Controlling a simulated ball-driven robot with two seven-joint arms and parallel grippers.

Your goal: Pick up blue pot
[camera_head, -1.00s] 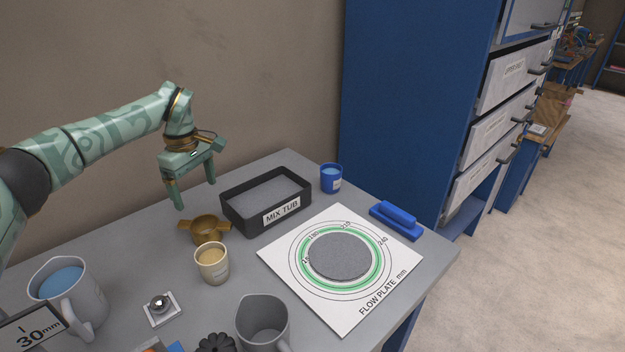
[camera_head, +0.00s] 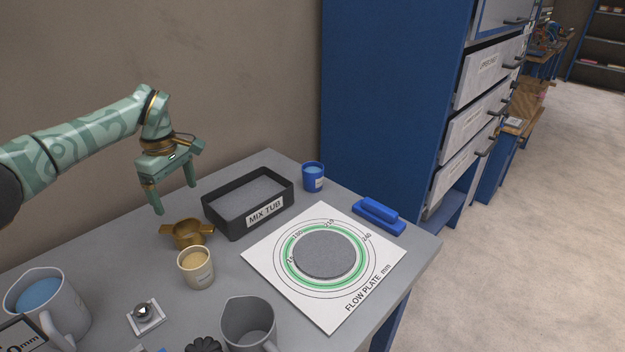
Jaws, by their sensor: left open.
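The blue pot (camera_head: 313,178) is a small blue cup with a pale label and light blue contents. It stands upright at the back of the grey table, just right of the mix tub. My left gripper (camera_head: 176,203) is open and empty, its fingers pointing down. It hangs above the table to the left of the mix tub, well left of the blue pot, with the tub between them. My right gripper is not in view.
The black mix tub (camera_head: 222,222) holds grey material. A white flow plate (camera_head: 330,315) with a grey disc lies in front of the pot. A blue-handled block (camera_head: 379,217), brass cup (camera_head: 187,234), cream cup (camera_head: 196,268), grey jug (camera_head: 247,322) and jug of blue liquid (camera_head: 68,308) stand around. A blue cabinet (camera_head: 385,110) rises behind.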

